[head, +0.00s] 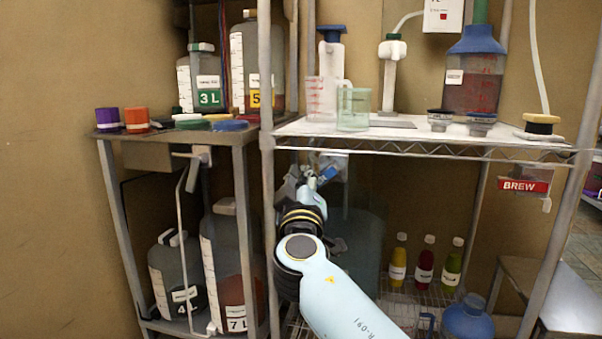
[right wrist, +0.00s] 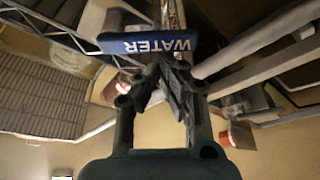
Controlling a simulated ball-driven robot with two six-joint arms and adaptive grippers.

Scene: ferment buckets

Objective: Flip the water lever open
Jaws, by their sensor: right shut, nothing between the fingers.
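The blue water lever (right wrist: 148,43), marked WATER in white letters that appear upside down, lies across the upper part of the right wrist view. In the head view a small blue part of it (head: 330,172) shows just below the white shelf, beside my right gripper (head: 312,182). My right gripper (right wrist: 162,78) is shut and empty. Its fingertips are close to the lever's lower edge in the wrist view; I cannot tell whether they touch it. My gripper and arm hide part of the lever's surroundings in the head view. My left gripper is not in view.
The white wire shelf (head: 480,138) above my gripper holds a clear green cup (head: 353,110) and a large blue-topped container (head: 474,75). A rack post (head: 267,200) stands close on the left. Several bottles (head: 424,266) stand on the lower shelf to the right.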

